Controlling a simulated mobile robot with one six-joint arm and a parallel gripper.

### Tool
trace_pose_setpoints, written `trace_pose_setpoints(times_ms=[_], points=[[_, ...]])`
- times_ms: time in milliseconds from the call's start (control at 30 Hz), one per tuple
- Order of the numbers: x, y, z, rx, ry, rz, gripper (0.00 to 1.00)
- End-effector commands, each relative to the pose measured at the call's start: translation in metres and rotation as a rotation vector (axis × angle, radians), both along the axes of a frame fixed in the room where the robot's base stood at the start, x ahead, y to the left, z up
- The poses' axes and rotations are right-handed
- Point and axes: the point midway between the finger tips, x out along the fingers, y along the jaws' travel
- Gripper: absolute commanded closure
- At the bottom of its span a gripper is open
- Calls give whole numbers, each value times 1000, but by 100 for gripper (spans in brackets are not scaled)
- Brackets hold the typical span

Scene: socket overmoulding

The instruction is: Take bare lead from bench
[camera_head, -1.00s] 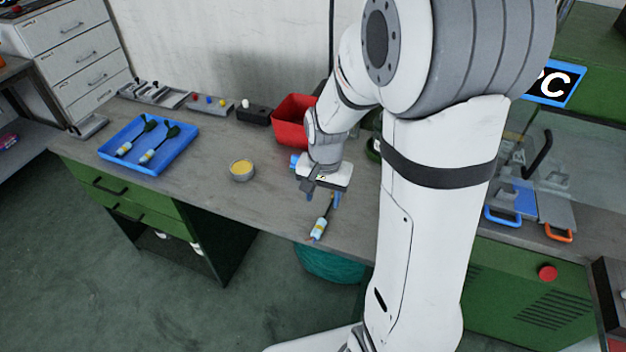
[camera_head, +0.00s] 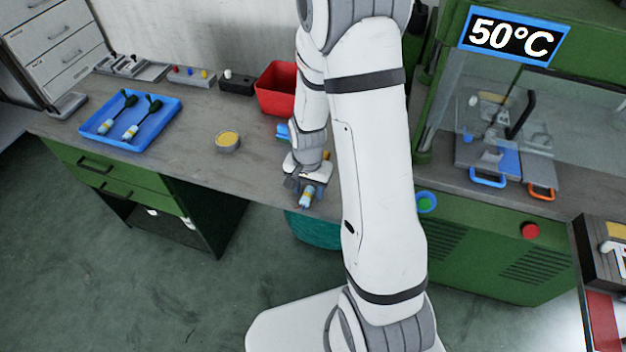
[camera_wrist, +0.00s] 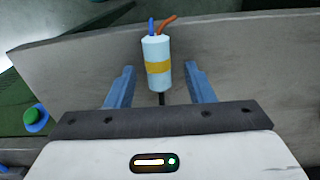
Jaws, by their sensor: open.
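The bare lead (camera_wrist: 157,52) lies on the bench (camera_wrist: 245,45). In the wrist view it has a pale cylindrical body with a yellow band, a blue and an orange wire at its far end, and a dark cable running back under my gripper. My gripper (camera_wrist: 160,82) is open, with one blue finger on each side of the lead and a gap on both sides. In the head view the lead (camera_head: 306,197) shows at the bench's front edge, just below my gripper (camera_head: 303,184). Most of its cable is hidden.
A blue tray (camera_head: 98,140) with two similar leads lies at the left. A small bowl of yellow material (camera_head: 228,141) and a red bin (camera_head: 274,98) stand nearby. A green press (camera_head: 470,230) with a 50°C display (camera_head: 512,40) is at the right. The bench between tray and bowl is clear.

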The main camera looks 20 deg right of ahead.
Motion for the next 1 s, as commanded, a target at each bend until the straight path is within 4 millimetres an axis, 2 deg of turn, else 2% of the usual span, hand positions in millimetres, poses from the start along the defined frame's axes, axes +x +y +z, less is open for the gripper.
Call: trace_pose_setpoints(times_ms=[200,800,1000], points=[[0,0,0,0,0,0,52],[0,-1,0,0,0,-2,100],[0,-1,0,-1,-1,-2,100]])
